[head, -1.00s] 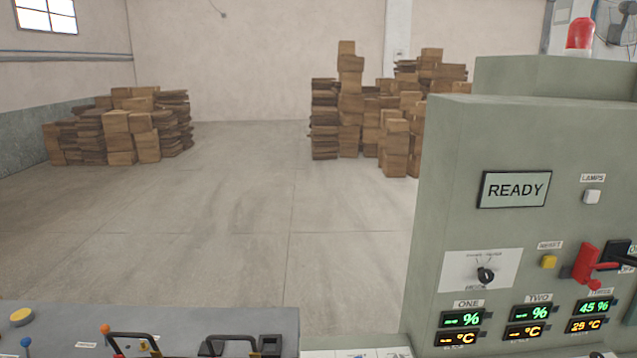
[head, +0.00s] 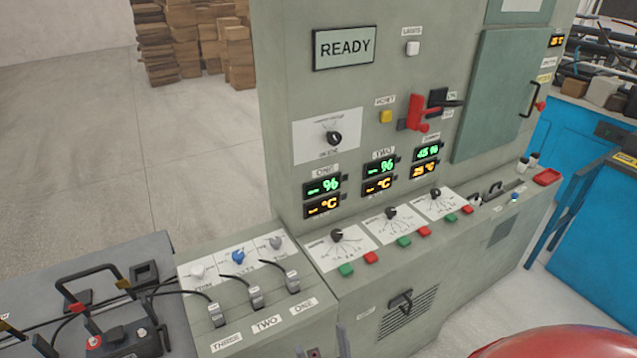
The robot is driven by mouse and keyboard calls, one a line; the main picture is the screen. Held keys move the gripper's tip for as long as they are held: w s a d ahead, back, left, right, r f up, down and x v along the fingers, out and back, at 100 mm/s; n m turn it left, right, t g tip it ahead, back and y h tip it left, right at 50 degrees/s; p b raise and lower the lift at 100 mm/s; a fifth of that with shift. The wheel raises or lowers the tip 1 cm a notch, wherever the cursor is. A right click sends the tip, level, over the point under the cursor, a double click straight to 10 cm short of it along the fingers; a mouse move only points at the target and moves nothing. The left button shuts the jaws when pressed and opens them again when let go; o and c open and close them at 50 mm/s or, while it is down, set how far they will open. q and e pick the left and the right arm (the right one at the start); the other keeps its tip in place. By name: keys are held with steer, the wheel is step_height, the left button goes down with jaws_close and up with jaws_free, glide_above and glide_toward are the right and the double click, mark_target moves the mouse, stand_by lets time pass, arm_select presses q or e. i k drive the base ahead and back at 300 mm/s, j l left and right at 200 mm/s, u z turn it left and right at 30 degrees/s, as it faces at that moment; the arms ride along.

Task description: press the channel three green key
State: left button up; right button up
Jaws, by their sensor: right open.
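Three green keys sit along the console's sloping ledge, each beside a red key and below a white dial plate. The rightmost green key (head: 450,218) is under the third dial (head: 435,194), in line with the third display (head: 426,151), which reads 45 %. The middle green key (head: 404,242) and left green key (head: 346,270) are nearer. What seem to be the fingertips of my right gripper (head: 321,347) show at the bottom edge, apart and empty, below and left of the keys. My left gripper is not in view.
The panel has a READY screen (head: 344,48), a red lever switch (head: 417,114) and a yellow button (head: 386,117). Levers labelled THREE, TWO and ONE stand on the left box (head: 258,318). A battery with a handle (head: 132,338) is at lower left. A red rounded surface (head: 545,342) fills the lower right.

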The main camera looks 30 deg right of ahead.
mark_target(450, 218)
steer(key=z, duration=1.7)
